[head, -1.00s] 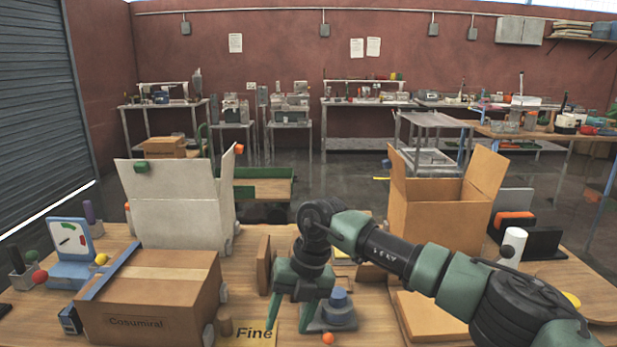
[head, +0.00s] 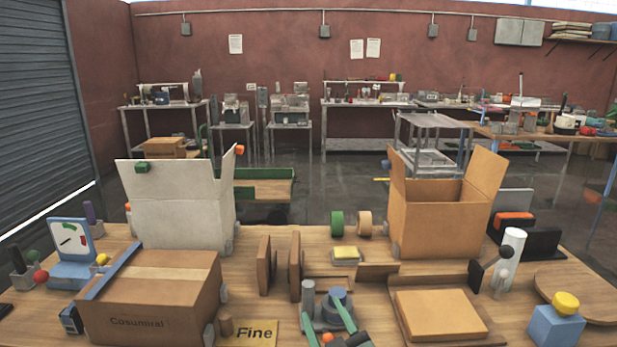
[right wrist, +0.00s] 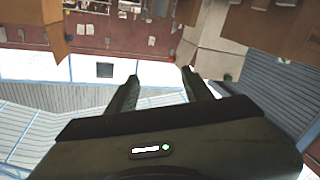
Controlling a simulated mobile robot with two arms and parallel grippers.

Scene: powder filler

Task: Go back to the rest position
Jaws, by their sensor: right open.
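My right gripper (head: 323,312) shows only as two green fingers at the bottom edge of the head view, in front of the blue-grey round device (head: 338,300). The fingers are apart with nothing between them. In the right wrist view the open fingers (right wrist: 160,78) point out over an upside-down view of the room, with nothing held. The rest of the right arm is out of the head view. My left gripper is not in view.
A sealed carton (head: 150,312), an open white box (head: 180,222) and an open brown box (head: 436,222) stand on the table. A "Fine" card (head: 252,334), wooden uprights (head: 264,266), a flat carton (head: 440,314) and a blue block with a yellow top (head: 556,328) sit around the front.

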